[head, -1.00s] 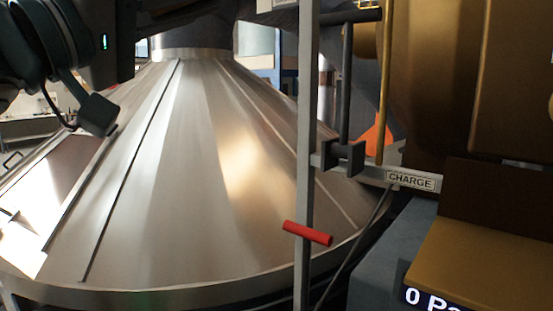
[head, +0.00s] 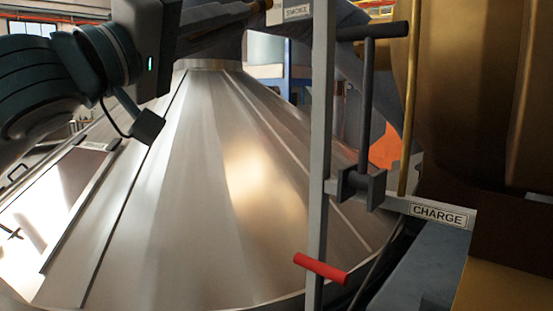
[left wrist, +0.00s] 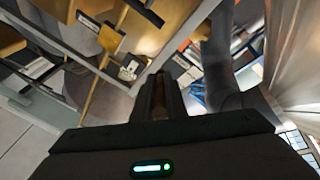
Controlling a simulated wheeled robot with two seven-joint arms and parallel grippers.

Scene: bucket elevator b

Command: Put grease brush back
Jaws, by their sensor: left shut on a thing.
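My left gripper (head: 225,17) reaches in from the upper left in the head view, above the top of the metal cone, its fingers pointing right. It is shut on a narrow brown and brass-coloured piece (head: 262,5), which I take to be the grease brush; only a little of it shows. In the left wrist view the dark fingers (left wrist: 159,98) are close together with a brownish strip between them. Bristles cannot be made out. The brush's holder cannot be made out. My right gripper is not in view.
A large shiny metal cone (head: 215,200) fills the middle. To its right stand a grey post (head: 318,150) with a red handle (head: 320,268), a dark lever (head: 367,115) and a CHARGE label (head: 438,215). A SMOKE label (head: 297,13) is by the post's top.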

